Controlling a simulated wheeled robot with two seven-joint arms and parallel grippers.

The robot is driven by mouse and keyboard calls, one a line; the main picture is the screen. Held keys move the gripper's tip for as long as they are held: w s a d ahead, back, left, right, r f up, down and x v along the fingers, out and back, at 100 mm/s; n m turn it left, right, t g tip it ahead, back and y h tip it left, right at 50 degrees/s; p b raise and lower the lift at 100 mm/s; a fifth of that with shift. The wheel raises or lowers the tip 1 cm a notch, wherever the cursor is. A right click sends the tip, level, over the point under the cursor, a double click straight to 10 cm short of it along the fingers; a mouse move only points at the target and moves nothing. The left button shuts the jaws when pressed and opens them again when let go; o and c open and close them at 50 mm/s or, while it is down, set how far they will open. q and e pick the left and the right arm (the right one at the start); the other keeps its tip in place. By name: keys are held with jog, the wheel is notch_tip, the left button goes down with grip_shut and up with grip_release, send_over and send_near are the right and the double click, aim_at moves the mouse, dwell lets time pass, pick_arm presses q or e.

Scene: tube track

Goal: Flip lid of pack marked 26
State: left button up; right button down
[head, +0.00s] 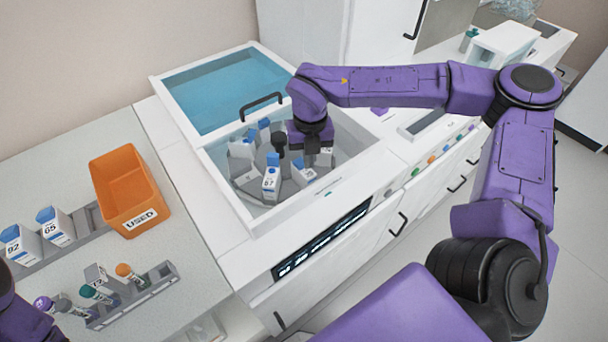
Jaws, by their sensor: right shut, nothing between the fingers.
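No pack shows a readable 26. Several white packs with blue lids stand on a round carousel in the open machine well. The front one (271,182) reads 57 or 67. Another pack (304,176) lies to its right with its label too small to read, and a further pack (325,157) is partly behind my right gripper. My right gripper (311,152) points down over the carousel, shut and empty, close to these packs; its fingertips are hard to make out. At the lower left only a purple part of my left arm shows; its gripper is out of frame.
A blue-tinted lid (225,90) with a black handle (261,106) adjoins the well. On the left bench are an orange USED bin (128,190), packs 92 (18,245) and 65 (55,226) in a rack, and a tube rack (135,298). The well walls surround the carousel.

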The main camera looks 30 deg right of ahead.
aim_at(309, 174)
jog(key=shift+f+b, duration=0.95)
jog(key=shift+f, duration=0.65)
jog(key=shift+r, duration=0.1)
jog(key=shift+r+p, duration=0.45)
jog(key=shift+p, duration=0.1)
jog(key=shift+w, duration=0.2)
